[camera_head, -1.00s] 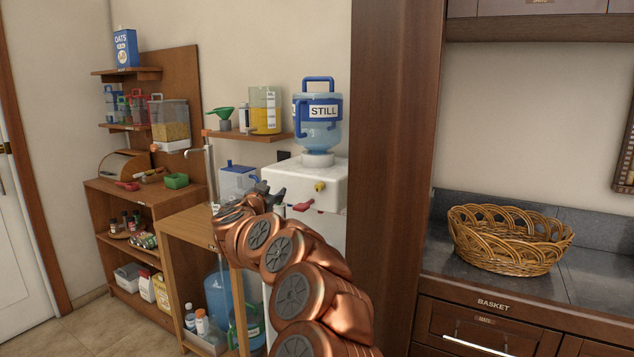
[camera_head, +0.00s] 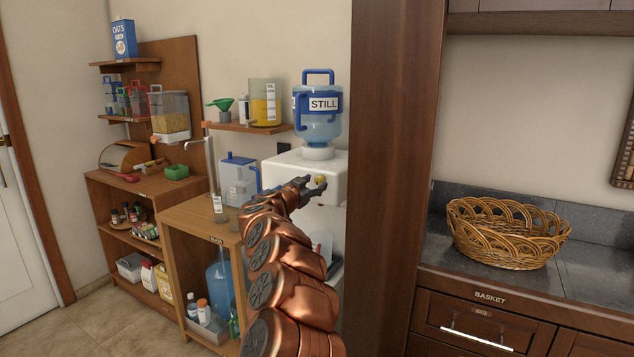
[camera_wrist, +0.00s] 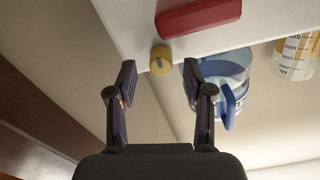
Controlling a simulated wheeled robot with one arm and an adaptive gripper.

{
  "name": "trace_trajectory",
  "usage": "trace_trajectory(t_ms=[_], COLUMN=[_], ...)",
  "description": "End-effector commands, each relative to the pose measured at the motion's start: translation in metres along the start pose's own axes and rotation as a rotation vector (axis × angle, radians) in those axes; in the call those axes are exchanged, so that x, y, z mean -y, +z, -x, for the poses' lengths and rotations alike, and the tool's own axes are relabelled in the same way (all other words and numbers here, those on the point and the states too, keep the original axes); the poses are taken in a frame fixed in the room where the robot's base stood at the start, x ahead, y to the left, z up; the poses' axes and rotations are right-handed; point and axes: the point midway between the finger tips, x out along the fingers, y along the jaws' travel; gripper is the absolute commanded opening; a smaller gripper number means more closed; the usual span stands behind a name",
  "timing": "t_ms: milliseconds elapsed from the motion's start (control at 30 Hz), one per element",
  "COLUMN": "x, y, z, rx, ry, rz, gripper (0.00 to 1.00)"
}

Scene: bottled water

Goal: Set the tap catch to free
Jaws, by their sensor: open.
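The white water dispenser (camera_head: 338,166) carries a small yellow knob (camera_head: 320,180) on its front. The wrist view, which looks turned over, shows this yellow knob (camera_wrist: 161,60) with a dark mark on its face, and a red tap lever (camera_wrist: 199,15) beside it. My gripper (camera_head: 318,186) is at the dispenser front. In the wrist view my gripper (camera_wrist: 158,75) is open, its fingers on either side of the yellow knob with gaps, holding nothing. I cannot tell the knob's setting. The red lever is hidden in the head view.
A blue bottle marked STILL (camera_head: 318,127) stands on the dispenser. A blue-lidded jug (camera_head: 239,181) stands on the wooden stand (camera_head: 190,214) at left. A dark wooden panel (camera_head: 392,160) rises close on the right. A wicker basket (camera_head: 508,250) sits on the counter beyond.

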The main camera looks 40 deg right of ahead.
Motion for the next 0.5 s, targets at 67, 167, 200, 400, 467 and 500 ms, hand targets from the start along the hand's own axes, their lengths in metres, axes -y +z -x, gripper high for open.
trace_trajectory(t_ms=[67, 167, 200, 400, 467, 500], x=[-0.001, 0.0, 0.0, 0.001, 0.001, 0.001], y=[0.001, 0.001, 0.0, 0.001, 0.001, 0.001], z=[-0.006, -0.012, -0.014, -0.021, -0.022, -0.023], rx=[0.0, 0.001, 0.001, 0.001, 0.001, 0.001], ry=[0.004, 0.003, 0.002, 0.0, 0.0, -0.001], rz=[0.004, 0.003, 0.002, 0.002, 0.002, 0.002], gripper=[0.51, 0.51, 0.51, 0.51, 0.51, 0.51])
